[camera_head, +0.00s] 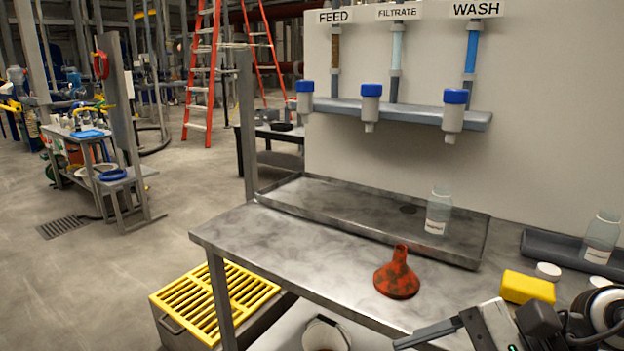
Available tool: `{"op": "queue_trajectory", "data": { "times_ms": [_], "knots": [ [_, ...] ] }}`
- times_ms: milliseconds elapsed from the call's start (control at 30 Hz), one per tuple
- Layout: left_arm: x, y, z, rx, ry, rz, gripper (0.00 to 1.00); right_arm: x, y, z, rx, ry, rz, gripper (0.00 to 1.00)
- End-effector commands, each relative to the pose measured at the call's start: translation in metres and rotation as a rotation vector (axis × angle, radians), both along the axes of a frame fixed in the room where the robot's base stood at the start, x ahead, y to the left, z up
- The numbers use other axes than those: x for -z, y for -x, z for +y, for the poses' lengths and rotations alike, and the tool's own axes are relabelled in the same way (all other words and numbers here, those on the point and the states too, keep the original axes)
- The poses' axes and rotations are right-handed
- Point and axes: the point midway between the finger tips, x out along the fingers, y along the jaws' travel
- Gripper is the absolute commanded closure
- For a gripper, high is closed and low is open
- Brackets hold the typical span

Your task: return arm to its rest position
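My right gripper (428,334) comes in at the bottom right corner, over the front part of the metal table (290,262). A long dark finger points left, and the rest of the gripper is cut off by the frame edge, so its opening does not show. Nothing is seen held in the visible part. My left arm and gripper are not in view. An orange-red funnel (397,275) stands mouth down on the table, above and left of the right gripper and apart from it.
A shallow metal tray (330,208) at the back of the table holds a clear labelled bottle (438,212). A yellow block (527,287) and white cap (548,271) lie close to my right gripper. A dark tray (562,250) holds another bottle (601,238). The table's left part is clear.

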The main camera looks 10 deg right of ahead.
Motion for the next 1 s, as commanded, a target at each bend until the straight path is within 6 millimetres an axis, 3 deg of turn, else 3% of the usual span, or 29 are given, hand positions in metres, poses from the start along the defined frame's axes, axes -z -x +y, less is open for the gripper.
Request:
{"op": "queue_trajectory", "data": {
  "times_ms": [33,100,200,267,333,400,433,500,633,800,1000],
  "knots": [
    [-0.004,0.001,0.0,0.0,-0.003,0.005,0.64,-0.012,-0.002,0.019,0.111,-0.232,0.183,0.28],
    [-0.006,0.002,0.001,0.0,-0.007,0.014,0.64,-0.027,-0.014,0.034,0.293,-0.579,0.503,0.28],
    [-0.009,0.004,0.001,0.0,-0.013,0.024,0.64,-0.027,-0.042,0.027,0.559,-1.08,1.04,0.28],
    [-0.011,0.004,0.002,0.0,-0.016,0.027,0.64,-0.008,-0.057,0.013,0.71,-1.372,1.382,0.28],
    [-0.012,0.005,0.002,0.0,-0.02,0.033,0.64,0.033,-0.062,-0.002,0.875,-1.71,1.792,0.28],
    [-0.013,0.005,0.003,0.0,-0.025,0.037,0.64,0.083,-0.053,-0.009,1.012,-2.021,2.172,0.28],
    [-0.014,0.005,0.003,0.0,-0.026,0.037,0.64,0.102,-0.046,-0.009,-0.947,1.911,-2.064,0.28],
    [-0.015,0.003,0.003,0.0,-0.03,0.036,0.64,0.14,-0.026,-0.004,-0.813,1.684,-1.833,0.28],
    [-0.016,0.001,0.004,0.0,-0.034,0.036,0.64,0.183,0.008,0.012,-0.654,1.413,-1.539,0.28],
    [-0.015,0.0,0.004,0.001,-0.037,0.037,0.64,0.202,0.027,0.024,-0.575,1.281,-1.389,0.28],
    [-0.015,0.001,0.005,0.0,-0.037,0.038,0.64,0.203,0.028,0.024,-0.571,1.275,-1.384,0.28]
  ]
}}
